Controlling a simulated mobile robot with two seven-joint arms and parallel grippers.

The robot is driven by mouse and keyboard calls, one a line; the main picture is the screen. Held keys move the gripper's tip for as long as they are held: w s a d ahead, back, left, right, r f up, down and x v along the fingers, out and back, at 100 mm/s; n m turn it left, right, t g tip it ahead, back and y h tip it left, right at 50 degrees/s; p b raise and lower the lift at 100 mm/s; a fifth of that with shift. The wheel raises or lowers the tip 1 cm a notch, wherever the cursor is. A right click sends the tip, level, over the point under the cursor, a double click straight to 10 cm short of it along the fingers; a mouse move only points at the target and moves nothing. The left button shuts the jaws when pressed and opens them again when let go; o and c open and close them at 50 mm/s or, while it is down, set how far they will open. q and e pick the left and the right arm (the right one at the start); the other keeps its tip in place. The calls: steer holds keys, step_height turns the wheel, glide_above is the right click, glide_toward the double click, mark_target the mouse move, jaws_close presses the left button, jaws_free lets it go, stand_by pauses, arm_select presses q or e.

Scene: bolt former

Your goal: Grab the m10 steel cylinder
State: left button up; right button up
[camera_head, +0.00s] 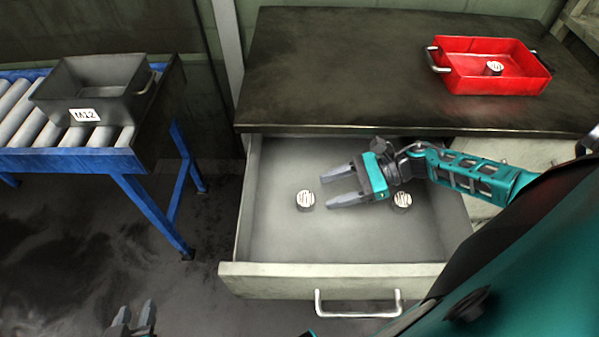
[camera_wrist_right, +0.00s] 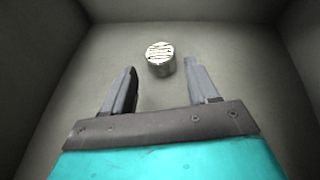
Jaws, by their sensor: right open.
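Two short steel cylinders with striped tops stand in the open drawer in the head view. The left cylinder (camera_head: 305,200) is just beyond the fingertips of my right gripper (camera_head: 325,188). The right cylinder (camera_head: 401,201) is below my right wrist. A third cylinder (camera_head: 494,68) sits in the red tray (camera_head: 497,88). I cannot read which one is m10. In the right wrist view, my right gripper (camera_wrist_right: 160,85) is open and empty, with one cylinder (camera_wrist_right: 160,60) ahead between the finger lines. My left gripper (camera_head: 134,312) shows at the bottom left, its fingers apart with nothing visible between them.
The drawer (camera_head: 270,245) is pulled out below a dark worktop (camera_head: 340,60), with walls around my right gripper and a handle (camera_head: 358,309) in front. A grey bin (camera_head: 105,85) labelled M12 stands on a blue-framed roller conveyor (camera_head: 60,158) at the left.

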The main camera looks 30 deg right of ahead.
mark_target(309, 198)
steer(key=shift+p+x, duration=0.3)
steer(key=shift+x, duration=3.3)
steer(key=shift+s+d+f, duration=0.1)
steer(key=shift+f, duration=0.05)
steer(key=c, duration=0.9)
